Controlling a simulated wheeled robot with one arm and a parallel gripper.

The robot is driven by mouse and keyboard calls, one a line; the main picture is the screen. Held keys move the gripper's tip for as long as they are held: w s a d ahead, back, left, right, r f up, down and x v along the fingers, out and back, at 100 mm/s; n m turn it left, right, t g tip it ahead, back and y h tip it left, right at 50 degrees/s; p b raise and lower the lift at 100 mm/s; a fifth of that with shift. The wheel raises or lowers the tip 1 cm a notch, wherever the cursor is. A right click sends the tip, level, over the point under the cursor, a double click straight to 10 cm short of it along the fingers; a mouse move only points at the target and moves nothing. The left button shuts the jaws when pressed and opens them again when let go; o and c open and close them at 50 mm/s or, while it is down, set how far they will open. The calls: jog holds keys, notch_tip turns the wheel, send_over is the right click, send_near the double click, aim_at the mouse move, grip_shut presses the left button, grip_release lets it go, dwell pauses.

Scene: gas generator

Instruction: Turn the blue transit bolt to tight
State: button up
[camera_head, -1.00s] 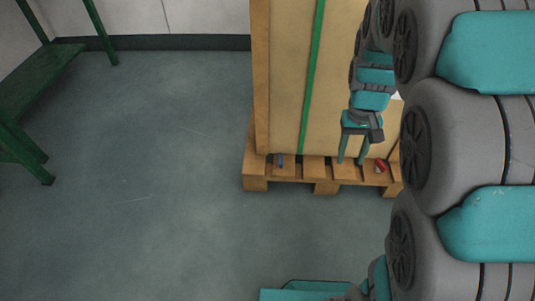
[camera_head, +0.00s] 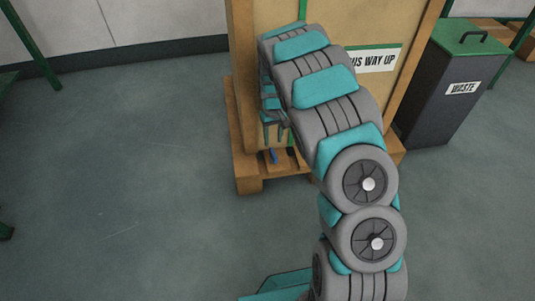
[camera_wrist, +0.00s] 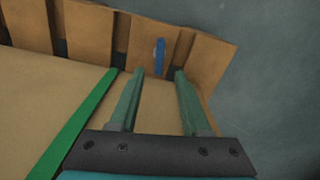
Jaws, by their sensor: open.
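The blue transit bolt (camera_head: 274,156) stands on the wooden pallet at the foot of the crate. In the wrist view the blue bolt (camera_wrist: 159,57) shows as a narrow upright shape on a pallet slat, just beyond the fingertips and roughly midway between them. My gripper (camera_head: 275,136) is open and empty, above the bolt and close to the crate's face. In the wrist view my gripper's two fingers (camera_wrist: 158,72) point toward the slat, with a clear gap between them. The bolt appears apart from both fingers.
The crate (camera_head: 400,80) with a green strap (camera_wrist: 75,125) stands on the pallet (camera_head: 249,180), close beside my gripper. A dark waste bin (camera_head: 440,90) with a green lid stands to the right. My arm hides part of the crate.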

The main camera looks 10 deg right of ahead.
aim_at(273, 153)
notch_tip(273, 153, down, 8)
jog(key=shift+s+r+b, duration=0.1)
jog(key=shift+r+b, duration=0.1)
jog(key=shift+b, duration=0.25)
jog(key=shift+c, duration=0.3)
grip_shut()
